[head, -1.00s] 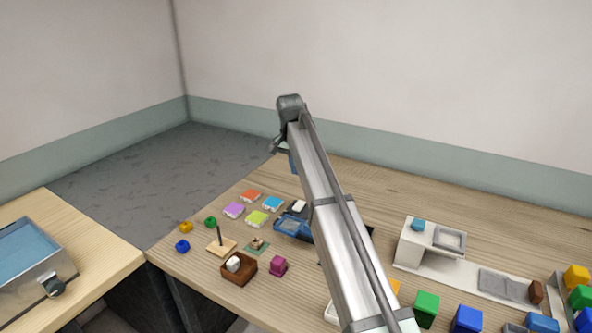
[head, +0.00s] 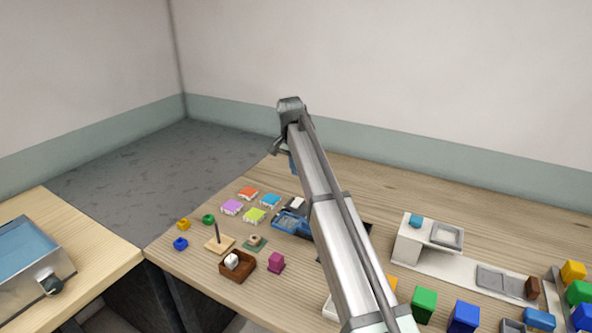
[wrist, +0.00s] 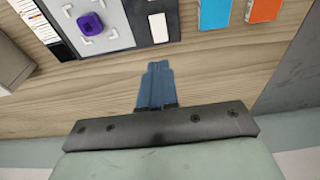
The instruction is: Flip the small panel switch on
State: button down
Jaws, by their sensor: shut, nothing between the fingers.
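My gripper (wrist: 157,68) shows in the wrist view with its blue fingers together and nothing between them. Its fingertips are over bare wood, just short of a dark panel that carries a white rectangular piece (wrist: 158,27). That piece may be the small panel switch, but I cannot tell for sure or read its position. In the head view, a white piece on a dark base (head: 296,203) lies beside my arm. My gripper is mostly hidden there behind my arm, with only a bit of blue (head: 292,165) showing.
A purple block (wrist: 89,23) sits on a grey marked plate left of the dark panel. Blue (wrist: 215,14) and orange (wrist: 265,8) pieces lie to the right. In the head view, a brown box (head: 238,267), a peg stand (head: 219,243) and several blocks crowd the near table.

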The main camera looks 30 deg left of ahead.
aim_at(299, 200)
jog(key=f, duration=0.3)
jog(key=w+f, duration=0.1)
jog(key=f, duration=0.3)
jog(key=w+f, duration=0.1)
jog(key=f, duration=0.3)
jog(key=shift+f, duration=0.2)
jog(key=shift+w+f, duration=0.1)
jog(key=shift+f, duration=0.25)
jog(key=shift+d, duration=0.1)
jog(key=shift+s+f, duration=0.1)
jog(key=shift+s, duration=0.1)
